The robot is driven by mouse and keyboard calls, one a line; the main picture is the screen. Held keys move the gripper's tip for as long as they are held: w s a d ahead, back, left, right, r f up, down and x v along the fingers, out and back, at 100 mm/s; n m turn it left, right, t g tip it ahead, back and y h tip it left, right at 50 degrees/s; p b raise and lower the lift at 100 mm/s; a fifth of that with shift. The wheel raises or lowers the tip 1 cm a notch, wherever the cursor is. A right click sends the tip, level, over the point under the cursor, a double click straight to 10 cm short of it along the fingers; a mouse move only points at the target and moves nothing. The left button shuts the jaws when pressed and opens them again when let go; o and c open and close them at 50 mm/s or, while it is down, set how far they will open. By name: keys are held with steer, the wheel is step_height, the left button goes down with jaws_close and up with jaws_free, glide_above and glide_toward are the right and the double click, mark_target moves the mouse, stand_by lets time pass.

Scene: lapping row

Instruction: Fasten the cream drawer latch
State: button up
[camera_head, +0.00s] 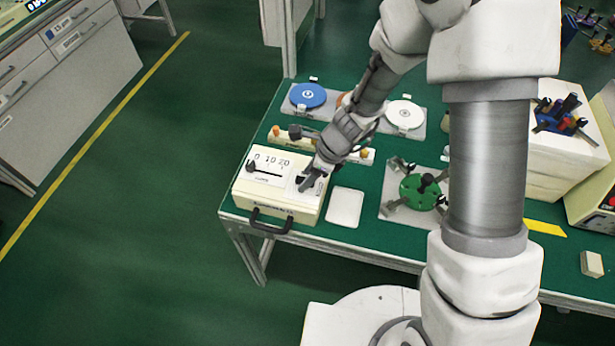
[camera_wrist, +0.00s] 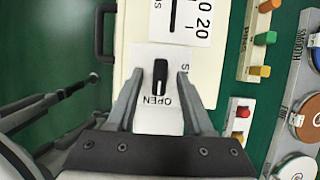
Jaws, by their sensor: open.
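The cream drawer box (camera_head: 278,212) stands at the near left corner of the green table, with a black handle (camera_head: 270,222) on its front. In the wrist view its latch is a black knob (camera_wrist: 160,74) on a white plate (camera_wrist: 145,55). The knob lies lengthwise with one end toward the word OPEN; a letter S shows at the right, partly covered by a finger. My gripper (camera_head: 308,184) is over the plate. In the wrist view my gripper (camera_wrist: 158,76) is open, one finger each side of the knob, with gaps visible.
A scale marked 0 10 20 (camera_head: 268,168) is beside the latch. A blank white plate (camera_head: 345,207) and a green disc fixture (camera_head: 422,192) lie to the right. Behind are a blue disc (camera_head: 308,95) and a white disc (camera_head: 404,114). The floor left of the table is clear.

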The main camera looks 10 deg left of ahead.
steer(key=shift+f, duration=0.1)
jaws_close()
steer(key=shift+n, duration=0.3)
steer(key=n+g+p, duration=0.1)
steer(key=n+p, duration=0.1)
steer(key=n, duration=0.1)
steer(key=shift+w+n+g, duration=0.1)
steer(key=shift+n+g, duration=0.2)
steer(key=n, duration=0.2)
steer(key=n+g+h+p, duration=0.1)
steer(key=n, duration=0.1)
steer(key=shift+w+a+n+g, duration=0.1)
steer(key=shift+n+g, duration=0.2)
steer(key=n+h, duration=0.1)
steer(key=n, duration=0.1)
steer(key=n+g, duration=0.1)
steer(key=n, duration=0.2)
steer(key=shift+w+a+h, duration=0.15)
steer(key=shift+h, duration=0.25)
steer(key=shift+n+g+h+b, duration=0.4)
steer(key=shift+n+h+b, duration=0.25)
steer(key=shift+n, duration=1.45)
